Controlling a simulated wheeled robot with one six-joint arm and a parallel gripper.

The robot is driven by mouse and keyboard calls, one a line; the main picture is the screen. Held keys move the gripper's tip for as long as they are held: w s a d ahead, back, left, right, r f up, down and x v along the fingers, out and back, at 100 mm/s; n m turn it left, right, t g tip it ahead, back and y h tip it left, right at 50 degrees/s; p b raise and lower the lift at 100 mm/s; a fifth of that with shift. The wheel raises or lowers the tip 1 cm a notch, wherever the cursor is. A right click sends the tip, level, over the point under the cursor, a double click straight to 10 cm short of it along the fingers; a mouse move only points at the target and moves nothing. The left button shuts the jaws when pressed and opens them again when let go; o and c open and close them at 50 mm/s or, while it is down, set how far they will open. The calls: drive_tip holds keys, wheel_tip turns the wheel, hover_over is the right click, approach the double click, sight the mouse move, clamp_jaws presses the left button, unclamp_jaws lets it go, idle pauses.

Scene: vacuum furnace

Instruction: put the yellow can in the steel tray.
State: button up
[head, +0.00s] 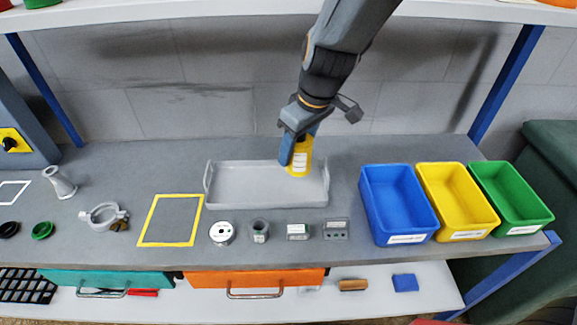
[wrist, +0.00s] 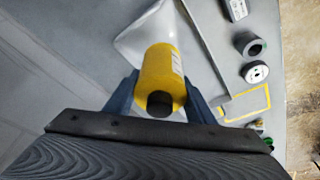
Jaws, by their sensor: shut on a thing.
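The yellow can (head: 299,158) is held by my gripper (head: 297,150) over the right end of the steel tray. It has a white label and looks roughly upright in the head view. In the wrist view the yellow can (wrist: 158,75) sits between my two blue fingers (wrist: 158,98), its dark round end toward the camera. The steel tray (head: 240,192) is a shallow grey tray with end handles, standing on the bench. It looks empty. I cannot tell whether the can's lower end touches the tray floor.
Blue (head: 398,205), yellow (head: 456,200) and green (head: 510,195) bins stand to the right. Several small parts, including a white round one (head: 222,233), lie in front of the tray. A yellow outlined square (head: 170,220) and a grey clamp (head: 103,215) are to the left.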

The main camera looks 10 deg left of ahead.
sight(305, 142)
drive_tip(key=shift+f, duration=3)
drive_tip(key=shift+f, duration=0.15)
drive_tip(key=o, duration=1.4)
drive_tip(key=shift+r, duration=0.35)
drive_tip(key=b+v, duration=0.1)
drive_tip(key=v, duration=1)
drive_tip(key=shift+s+d+r+b, duration=0.1)
drive_tip(key=shift+d+r+b, duration=0.05)
drive_tip(key=shift+r+b, duration=0.15)
